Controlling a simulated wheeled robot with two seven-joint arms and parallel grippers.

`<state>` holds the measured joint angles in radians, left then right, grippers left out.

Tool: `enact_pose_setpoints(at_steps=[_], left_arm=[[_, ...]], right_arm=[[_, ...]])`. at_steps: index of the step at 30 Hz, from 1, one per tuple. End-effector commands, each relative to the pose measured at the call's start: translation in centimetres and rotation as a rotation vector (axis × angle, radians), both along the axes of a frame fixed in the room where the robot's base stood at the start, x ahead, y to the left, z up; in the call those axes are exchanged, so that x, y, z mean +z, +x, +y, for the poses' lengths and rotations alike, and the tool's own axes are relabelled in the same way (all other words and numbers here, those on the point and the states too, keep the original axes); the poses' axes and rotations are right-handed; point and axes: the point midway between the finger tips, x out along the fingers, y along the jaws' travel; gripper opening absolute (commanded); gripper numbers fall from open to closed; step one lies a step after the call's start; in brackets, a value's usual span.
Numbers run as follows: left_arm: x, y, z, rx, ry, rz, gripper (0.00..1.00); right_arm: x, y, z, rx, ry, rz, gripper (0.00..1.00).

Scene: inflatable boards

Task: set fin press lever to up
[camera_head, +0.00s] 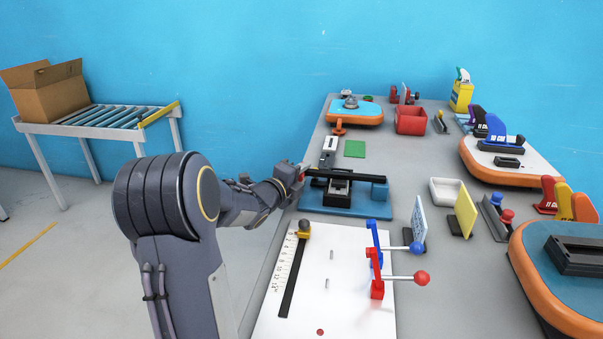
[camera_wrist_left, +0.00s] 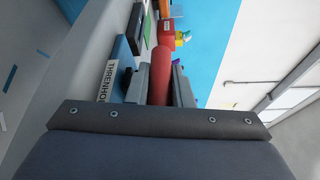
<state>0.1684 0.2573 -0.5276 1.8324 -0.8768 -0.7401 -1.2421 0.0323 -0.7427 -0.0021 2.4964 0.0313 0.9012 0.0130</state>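The fin press (camera_head: 345,208) stands on a blue base on the workbench. Its long black lever (camera_head: 350,176) lies about level across the top, with its handle end to the left. My left gripper (camera_head: 301,174) is at that left end. In the left wrist view, the red handle grip (camera_wrist_left: 160,75) of the lever lies between the two fingers of my left gripper (camera_wrist_left: 162,88), which look closed against both its sides. A blue part with a white lettered label shows beside it. My right gripper is not in view.
A white board (camera_head: 318,290) with blue-handled and red-handled toggle clamps stands in front of the press. A green pad (camera_head: 355,149), red bin (camera_head: 410,120) and orange-edged boards (camera_head: 510,163) lie behind and right. A roller conveyor (camera_head: 105,118) with a cardboard box (camera_head: 48,92) stands left.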

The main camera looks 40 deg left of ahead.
Motion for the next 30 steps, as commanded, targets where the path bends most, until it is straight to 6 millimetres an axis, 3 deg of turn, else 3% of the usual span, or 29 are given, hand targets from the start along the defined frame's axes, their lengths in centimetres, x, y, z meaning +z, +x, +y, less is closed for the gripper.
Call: enact_pose_setpoints(at_steps=[1,4,17,23,30], left_arm=[[0.0,0.0,0.0,0.000,0.000,0.001,0.13],[0.0,0.0,0.0,0.000,0.000,0.001,0.00],[0.8,0.0,0.0,0.001,0.026,0.013,0.00],[3.1,0.0,-0.2,-0.001,0.111,0.058,0.00],[7.4,0.5,-1.0,-0.001,0.288,0.153,0.00]], right_arm=[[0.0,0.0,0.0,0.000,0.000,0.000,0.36],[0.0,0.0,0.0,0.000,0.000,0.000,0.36],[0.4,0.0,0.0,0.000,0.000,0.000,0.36],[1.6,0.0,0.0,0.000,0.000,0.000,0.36],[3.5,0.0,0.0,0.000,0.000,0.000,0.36]])
